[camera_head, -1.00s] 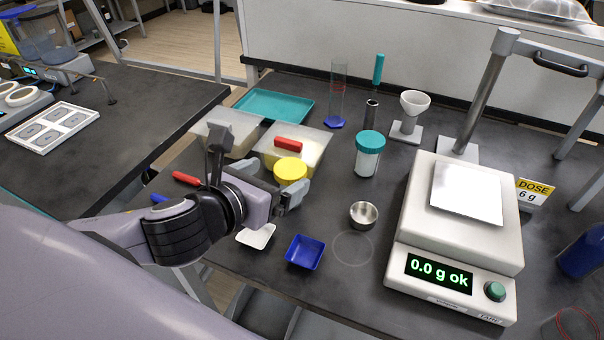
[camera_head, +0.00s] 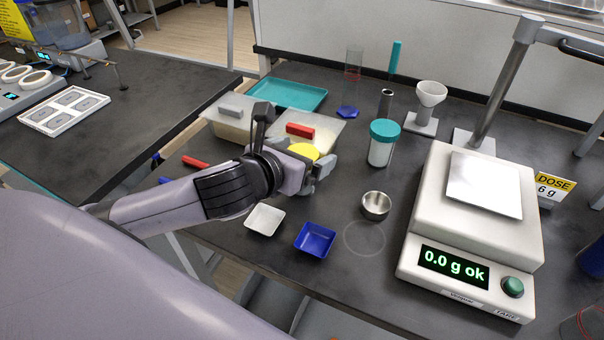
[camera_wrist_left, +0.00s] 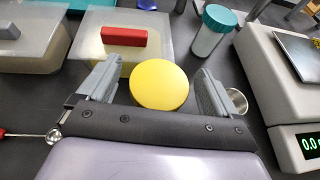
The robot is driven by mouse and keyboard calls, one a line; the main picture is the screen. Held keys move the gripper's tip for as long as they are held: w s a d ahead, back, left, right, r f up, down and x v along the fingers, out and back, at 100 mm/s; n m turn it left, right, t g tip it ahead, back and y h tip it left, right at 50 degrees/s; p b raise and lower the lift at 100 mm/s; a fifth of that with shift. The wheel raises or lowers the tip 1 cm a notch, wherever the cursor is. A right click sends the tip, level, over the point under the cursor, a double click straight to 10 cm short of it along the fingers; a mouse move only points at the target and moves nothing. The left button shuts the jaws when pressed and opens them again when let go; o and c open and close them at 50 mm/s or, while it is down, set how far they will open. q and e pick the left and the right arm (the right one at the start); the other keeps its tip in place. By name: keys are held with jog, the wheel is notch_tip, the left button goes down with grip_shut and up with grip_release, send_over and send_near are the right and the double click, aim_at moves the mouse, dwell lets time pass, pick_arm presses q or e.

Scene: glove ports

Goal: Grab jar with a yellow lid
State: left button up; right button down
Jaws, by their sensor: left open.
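The jar with the yellow lid (camera_head: 304,151) stands on the dark bench, mostly hidden behind my left gripper (camera_head: 322,167) in the head view. In the left wrist view its round yellow lid (camera_wrist_left: 159,84) shows from above. My left gripper (camera_wrist_left: 158,85) is open, with one finger on each side of the lid. The jar's body is hidden under the lid. My right gripper is not in view.
A teal-lidded jar (camera_head: 383,143) stands to the right, with a steel cup (camera_head: 376,205) nearer. A lidded tub with a red handle (camera_head: 318,126) is just behind. White (camera_head: 265,219) and blue (camera_head: 315,240) trays lie in front. A balance (camera_head: 425,220) fills the right.

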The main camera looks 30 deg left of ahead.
pick_arm(q)
jog(key=c, duration=1.5)
jog(key=shift+c, duration=0.3)
jog(key=shift+r, duration=0.15)
notch_tip(320, 180, up, 20)
jog(key=p, duration=0.2)
jog(key=shift+p, duration=0.3)
